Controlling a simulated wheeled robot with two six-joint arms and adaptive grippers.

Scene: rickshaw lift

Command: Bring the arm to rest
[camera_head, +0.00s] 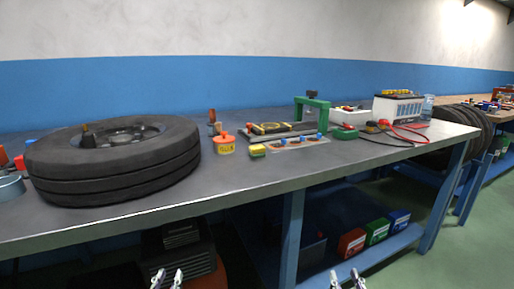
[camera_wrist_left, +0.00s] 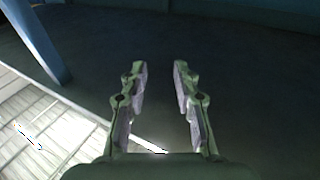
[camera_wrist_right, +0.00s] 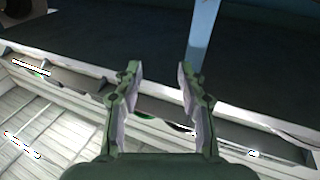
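My left gripper (camera_head: 167,278) shows at the bottom edge of the head view, in front of the workbench and below its top. In the left wrist view its fingers (camera_wrist_left: 160,85) stand apart with nothing between them. My right gripper (camera_head: 347,279) is at the bottom edge of the head view, further right, also below the bench top. In the right wrist view its fingers (camera_wrist_right: 158,85) are apart and empty. Most of both arms is out of the head view.
The grey workbench (camera_head: 245,184) carries a large black tire (camera_head: 112,180), an orange pot (camera_head: 224,148), a green frame (camera_head: 323,114) and a white battery (camera_head: 398,107) with cables. A blue leg (camera_head: 291,230) stands between my grippers. Red, green and blue boxes (camera_head: 376,232) sit on the lower shelf.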

